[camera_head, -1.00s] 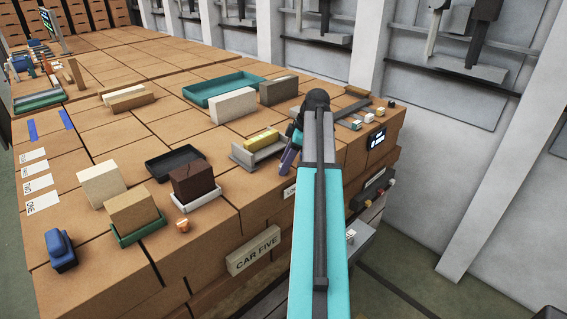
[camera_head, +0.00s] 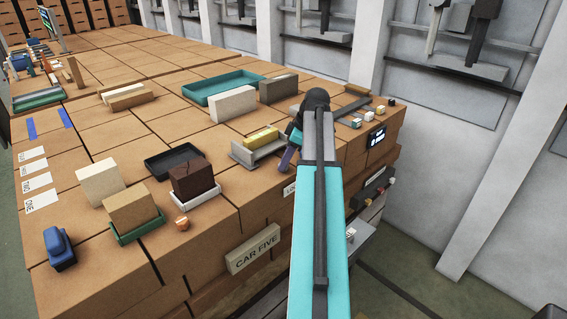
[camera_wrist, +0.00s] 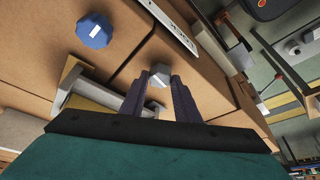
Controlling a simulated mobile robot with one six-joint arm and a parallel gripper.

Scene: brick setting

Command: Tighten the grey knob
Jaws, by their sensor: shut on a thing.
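The grey knob (camera_wrist: 160,71) is a small faceted knob with a pale mark on its face, in the upper middle of the wrist view. My gripper (camera_wrist: 159,83) has its two dark purple fingers on either side of it, shut on the knob. In the head view my gripper (camera_head: 288,156) is at the brick block's right edge, partly behind my own arm. The knob is hidden there.
A blue faceted knob (camera_wrist: 95,30) with a white mark is up and left of the grey one. A grey holder (camera_head: 246,155) with a yellow brick (camera_head: 261,139) stands close to my gripper.

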